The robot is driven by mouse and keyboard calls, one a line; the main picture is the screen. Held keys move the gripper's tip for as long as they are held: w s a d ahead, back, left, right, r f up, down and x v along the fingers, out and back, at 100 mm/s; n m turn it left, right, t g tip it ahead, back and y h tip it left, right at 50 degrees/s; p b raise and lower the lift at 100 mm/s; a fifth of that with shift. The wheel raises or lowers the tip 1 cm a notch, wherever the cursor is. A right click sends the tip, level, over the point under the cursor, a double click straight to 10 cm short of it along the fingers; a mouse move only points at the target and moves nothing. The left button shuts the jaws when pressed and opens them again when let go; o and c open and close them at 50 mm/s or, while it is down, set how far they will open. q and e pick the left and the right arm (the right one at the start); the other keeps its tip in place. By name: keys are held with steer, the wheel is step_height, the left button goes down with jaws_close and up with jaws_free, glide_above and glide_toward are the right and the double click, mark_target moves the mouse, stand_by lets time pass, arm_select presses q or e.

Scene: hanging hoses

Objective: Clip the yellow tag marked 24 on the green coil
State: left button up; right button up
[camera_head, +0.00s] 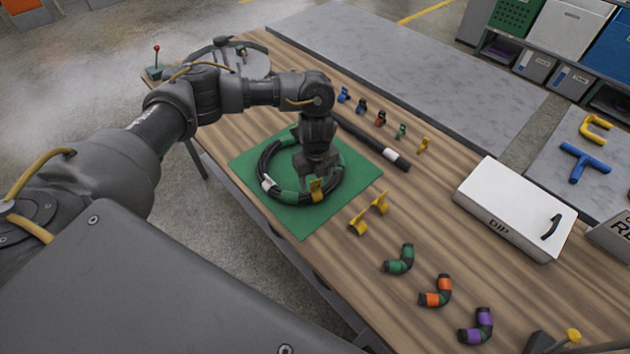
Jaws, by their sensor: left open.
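The coil (267,163) is a black hose ring with green bands and a white label, lying flat on a green mat (300,223). A yellow tag (317,190) is at the coil's front edge, on or against the hose; I cannot tell whether it is clipped around it, and its number is too small to read. My left gripper (316,180) points down right over this tag with its jaws open. The fingertips are close to the tag and partly hide the coil. My right gripper does not show.
Two yellow clips (358,222) lie right of the mat. Several small coloured clips (380,118) line the back. A straight black hose (372,142) lies behind the coil. A white box (515,208) stands right. Short hose elbows (400,260) lie in front.

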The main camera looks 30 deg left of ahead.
arm_select(q)
step_height(320, 180, up, 9)
stand_by(0.3)
